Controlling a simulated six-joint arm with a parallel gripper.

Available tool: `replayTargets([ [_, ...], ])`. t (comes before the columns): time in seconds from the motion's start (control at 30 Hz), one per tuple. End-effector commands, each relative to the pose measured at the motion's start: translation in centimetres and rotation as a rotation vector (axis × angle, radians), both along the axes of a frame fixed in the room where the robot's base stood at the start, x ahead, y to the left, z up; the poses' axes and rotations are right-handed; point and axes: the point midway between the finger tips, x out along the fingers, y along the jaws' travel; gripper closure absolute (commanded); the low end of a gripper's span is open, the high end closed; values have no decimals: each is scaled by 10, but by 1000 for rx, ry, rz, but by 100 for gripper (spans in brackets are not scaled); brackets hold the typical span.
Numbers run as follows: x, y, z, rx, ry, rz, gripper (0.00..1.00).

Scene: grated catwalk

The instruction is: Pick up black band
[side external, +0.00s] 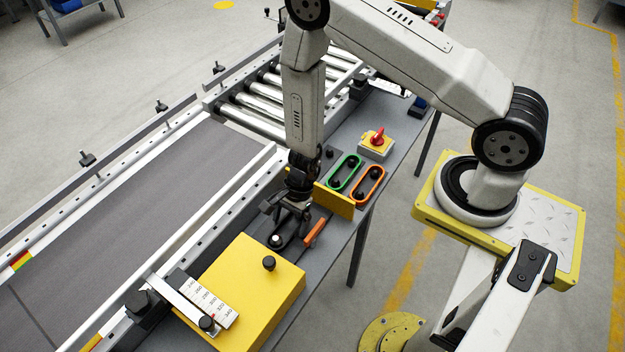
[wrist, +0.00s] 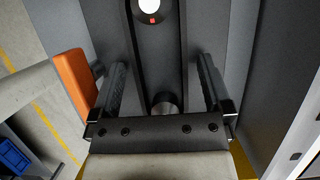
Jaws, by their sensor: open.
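The black band (side external: 288,246) is a dark elongated loop on the grey bench, beside the yellow box. In the wrist view its two long sides (wrist: 184,50) run up the picture around a white-topped post and a metal post. My gripper (side external: 289,211) is over the band, pointing down, and partly hides it in the side view. In the wrist view my gripper (wrist: 162,65) is open, with one finger outside each long side of the band. I cannot tell whether the fingers touch it.
An orange-handled piece (side external: 316,231) stands close beside my gripper. A yellow upright plate (side external: 335,201) separates this spot from the green band (side external: 343,172) and orange band (side external: 369,186). A yellow box (side external: 250,285) with a black knob is in front. The conveyor (side external: 130,200) lies left.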

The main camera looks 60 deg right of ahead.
Motion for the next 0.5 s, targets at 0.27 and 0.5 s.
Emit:
replayTargets([
  [0.27,0,0,0,0,0,0,67],
  [0.5,0,0,0,0,0,0,84],
])
